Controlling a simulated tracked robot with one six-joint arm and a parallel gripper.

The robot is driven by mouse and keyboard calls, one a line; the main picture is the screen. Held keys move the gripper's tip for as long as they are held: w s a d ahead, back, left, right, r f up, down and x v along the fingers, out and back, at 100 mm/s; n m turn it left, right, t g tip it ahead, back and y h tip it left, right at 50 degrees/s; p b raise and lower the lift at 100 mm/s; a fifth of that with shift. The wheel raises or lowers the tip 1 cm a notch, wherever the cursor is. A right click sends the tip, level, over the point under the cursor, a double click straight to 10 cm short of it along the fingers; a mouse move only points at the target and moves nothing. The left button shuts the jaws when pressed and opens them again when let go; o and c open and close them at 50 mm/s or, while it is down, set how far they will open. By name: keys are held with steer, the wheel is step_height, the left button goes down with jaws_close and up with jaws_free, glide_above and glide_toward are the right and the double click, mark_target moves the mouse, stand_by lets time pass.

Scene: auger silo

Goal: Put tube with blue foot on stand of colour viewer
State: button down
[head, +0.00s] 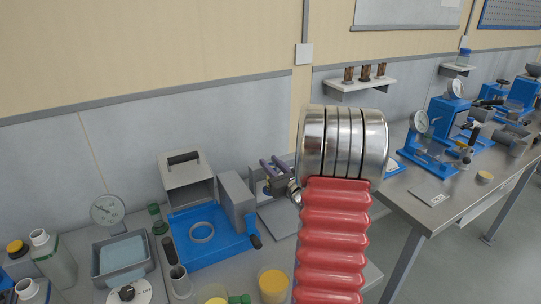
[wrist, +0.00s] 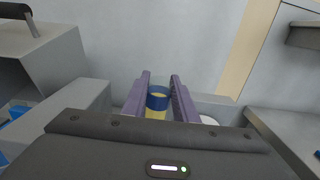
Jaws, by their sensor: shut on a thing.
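My gripper (head: 273,168) has purple fingers and is partly hidden behind my red ribbed arm in the head view. In the wrist view my gripper (wrist: 160,82) is shut on the tube with blue foot (wrist: 158,98). A blue band and a yellow part of the tube show between the fingers; the rest is hidden by the wrist housing. The tube is held above the bench. I cannot surely tell which device is the colour viewer. A grey device (head: 279,222) stands below my gripper, partly hidden by my arm; its stand cannot be made out.
A grey box with a black handle (head: 188,182) and a blue tray with a ring (head: 222,244) stand left of my gripper. A grey block (head: 238,203) is close beside it. Yellow-filled jars (head: 273,286) stand in front. Another bench (head: 405,196) is at right.

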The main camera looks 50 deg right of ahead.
steer(key=shift+f, duration=3.1)
steer(key=shift+f, duration=0.1)
steer(key=shift+f, duration=1.8)
steer(key=c, duration=1.4)
jaws_free()
steer(key=v, duration=1.2)
